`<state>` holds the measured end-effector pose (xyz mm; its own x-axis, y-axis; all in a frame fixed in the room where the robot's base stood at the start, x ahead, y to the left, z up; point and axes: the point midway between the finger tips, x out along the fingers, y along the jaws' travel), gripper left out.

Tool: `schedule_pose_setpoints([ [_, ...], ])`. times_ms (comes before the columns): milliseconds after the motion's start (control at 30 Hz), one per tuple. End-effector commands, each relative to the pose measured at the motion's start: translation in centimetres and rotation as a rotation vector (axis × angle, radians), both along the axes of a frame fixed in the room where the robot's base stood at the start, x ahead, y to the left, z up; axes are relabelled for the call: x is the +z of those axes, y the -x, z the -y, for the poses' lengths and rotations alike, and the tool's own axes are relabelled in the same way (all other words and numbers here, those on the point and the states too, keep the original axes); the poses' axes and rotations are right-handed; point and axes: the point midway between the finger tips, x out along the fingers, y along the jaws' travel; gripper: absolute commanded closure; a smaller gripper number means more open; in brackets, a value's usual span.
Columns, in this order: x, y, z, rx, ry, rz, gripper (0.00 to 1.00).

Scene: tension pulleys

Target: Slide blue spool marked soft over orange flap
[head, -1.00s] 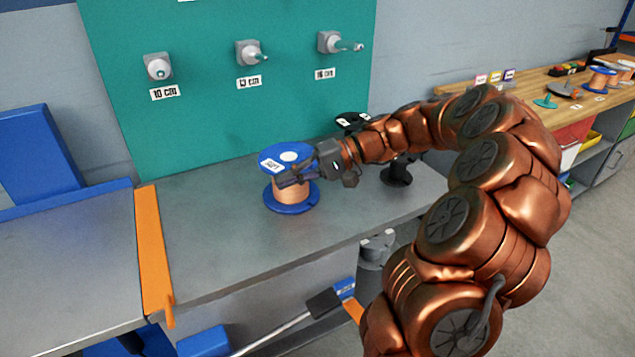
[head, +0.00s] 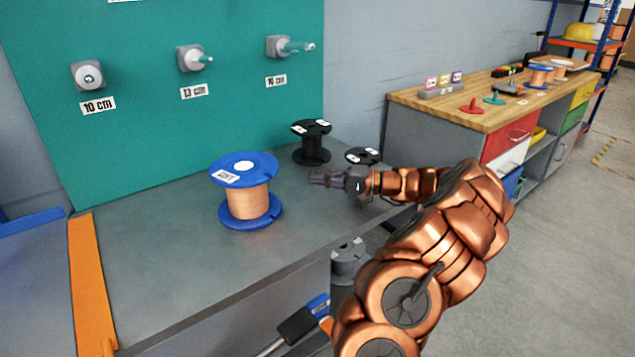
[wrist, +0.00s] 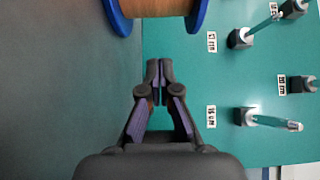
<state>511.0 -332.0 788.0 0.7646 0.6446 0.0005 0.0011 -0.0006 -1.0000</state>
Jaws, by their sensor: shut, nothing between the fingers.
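The blue spool (head: 246,205), with copper-coloured winding and a white label on its top flange, stands upright on the grey bench. Part of it shows at the top of the wrist view (wrist: 155,8). The orange flap (head: 91,285) lies along the bench's left side, left of the spool, with clear bench between them. My gripper (head: 314,179) is to the right of the spool, apart from it. In the wrist view its fingertips (wrist: 159,72) are together with nothing between them.
Two black spools (head: 312,143) (head: 361,157) stand behind and near my gripper. Pegs (head: 194,58) stick out from the teal board behind the bench. A wooden-topped workbench (head: 470,105) is at the right. The grey bench (head: 160,255) is clear between spool and flap.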

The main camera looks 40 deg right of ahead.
Motion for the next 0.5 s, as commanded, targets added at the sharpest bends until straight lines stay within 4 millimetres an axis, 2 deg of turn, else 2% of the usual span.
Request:
schedule_pose_setpoints([
  [367, -0.1, -5.2, -4.7, 0.006, 0.000, -0.001, 1.00],
  [500, -0.1, -5.4, -6.2, 0.006, -0.003, -0.001, 1.00],
])
